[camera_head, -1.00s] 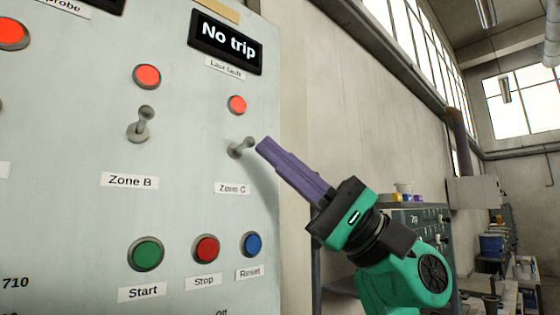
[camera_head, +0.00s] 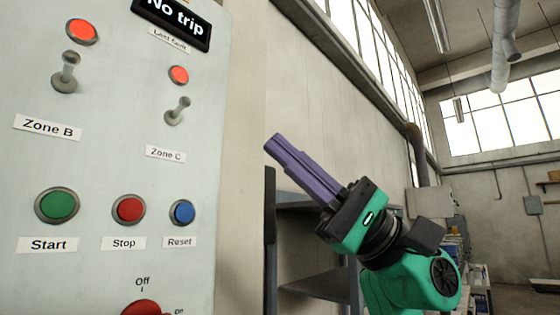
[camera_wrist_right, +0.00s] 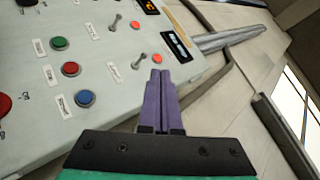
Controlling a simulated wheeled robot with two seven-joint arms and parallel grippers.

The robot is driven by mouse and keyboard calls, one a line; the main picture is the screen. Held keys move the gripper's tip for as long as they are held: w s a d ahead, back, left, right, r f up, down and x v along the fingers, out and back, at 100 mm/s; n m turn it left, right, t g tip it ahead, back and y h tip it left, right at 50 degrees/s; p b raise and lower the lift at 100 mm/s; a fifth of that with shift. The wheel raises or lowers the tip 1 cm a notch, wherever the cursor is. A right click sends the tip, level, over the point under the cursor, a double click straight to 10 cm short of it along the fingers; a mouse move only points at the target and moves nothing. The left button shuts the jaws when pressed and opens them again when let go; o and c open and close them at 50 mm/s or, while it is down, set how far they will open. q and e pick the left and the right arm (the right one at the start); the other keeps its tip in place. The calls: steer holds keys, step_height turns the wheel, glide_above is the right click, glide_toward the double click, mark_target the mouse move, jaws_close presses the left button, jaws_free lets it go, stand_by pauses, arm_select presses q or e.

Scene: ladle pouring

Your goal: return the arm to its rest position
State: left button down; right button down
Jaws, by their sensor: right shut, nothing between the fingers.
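My right gripper (camera_head: 272,143) has purple fingers pressed together, with nothing between them. In the head view it is to the right of the control panel (camera_head: 110,170), clear of its face. In the right wrist view the gripper (camera_wrist_right: 158,75) points toward the panel. The Zone C toggle switch (camera_head: 177,111) tilts upward, with a lit red lamp (camera_head: 178,75) above it. The Zone B toggle switch (camera_head: 66,73) also tilts upward. My left gripper is in neither view.
Below the switches are a green Start button (camera_head: 58,205), a red Stop button (camera_head: 129,209) and a blue Reset button (camera_head: 182,212). A red rotary knob (camera_head: 144,307) is at the bottom edge. A grey shelf unit (camera_head: 318,285) stands behind my right arm.

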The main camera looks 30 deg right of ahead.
steer(key=shift+a+r, duration=0.1)
steer(key=shift+a, duration=0.2)
steer(key=shift+d, duration=0.2)
